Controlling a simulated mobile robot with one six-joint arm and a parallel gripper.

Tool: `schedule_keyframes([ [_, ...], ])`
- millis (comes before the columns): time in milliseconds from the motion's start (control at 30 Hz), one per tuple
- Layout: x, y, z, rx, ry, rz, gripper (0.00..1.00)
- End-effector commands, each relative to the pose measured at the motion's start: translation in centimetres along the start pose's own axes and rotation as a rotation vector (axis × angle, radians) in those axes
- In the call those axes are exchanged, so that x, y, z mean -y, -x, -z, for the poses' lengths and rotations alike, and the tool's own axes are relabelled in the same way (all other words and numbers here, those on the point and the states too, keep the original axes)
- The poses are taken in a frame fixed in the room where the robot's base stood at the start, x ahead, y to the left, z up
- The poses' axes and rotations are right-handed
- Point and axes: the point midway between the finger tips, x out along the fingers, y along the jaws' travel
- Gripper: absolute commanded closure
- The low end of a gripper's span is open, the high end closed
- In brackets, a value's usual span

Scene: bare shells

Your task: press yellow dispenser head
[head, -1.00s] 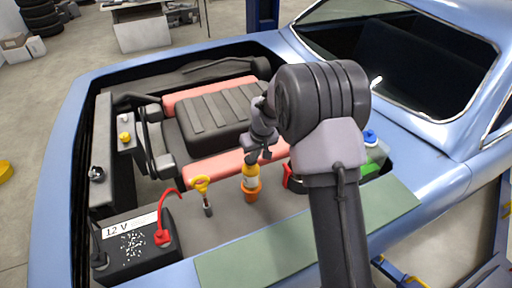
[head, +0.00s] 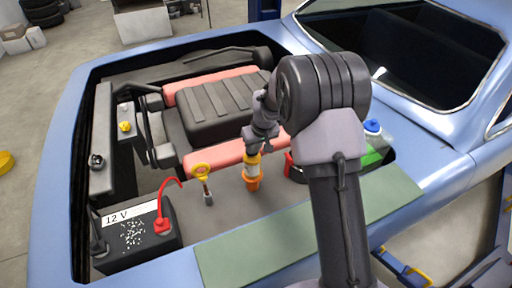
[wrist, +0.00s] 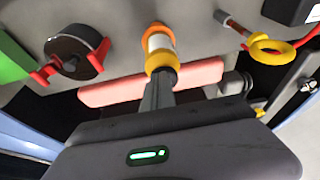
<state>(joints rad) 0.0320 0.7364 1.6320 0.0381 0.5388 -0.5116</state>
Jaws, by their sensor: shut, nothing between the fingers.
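The dispenser is a small bottle with a pale label (head: 252,170) in an orange holder (head: 252,184), upright in the engine bay. Its yellow head (head: 253,158) is partly hidden under my gripper (head: 256,151). In the wrist view, the yellow head (wrist: 163,74) lies right at the tips of my gripper (wrist: 160,82), with the bottle's pale band (wrist: 158,42) beyond it. My gripper is shut and empty. The tips seem to touch the head; I cannot tell how far it is pushed down.
A yellow-ringed dipstick (head: 203,172) and a battery (head: 135,237) with a red cable stand to the left. A red-clamped dark round part (wrist: 75,48) and a green container (head: 373,152) are to the bottle's right in the head view. A green mat (head: 235,255) covers the near edge.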

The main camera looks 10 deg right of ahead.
Motion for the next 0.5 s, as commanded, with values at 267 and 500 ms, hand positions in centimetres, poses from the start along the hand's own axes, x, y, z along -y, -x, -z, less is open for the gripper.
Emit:
schedule_keyframes([
  [267,0.5,5.1,1.6,-0.003,-0.001,0.000,1.00],
  [500,0.4,10.6,1.4,-0.003,0.000,-0.001,1.00],
])
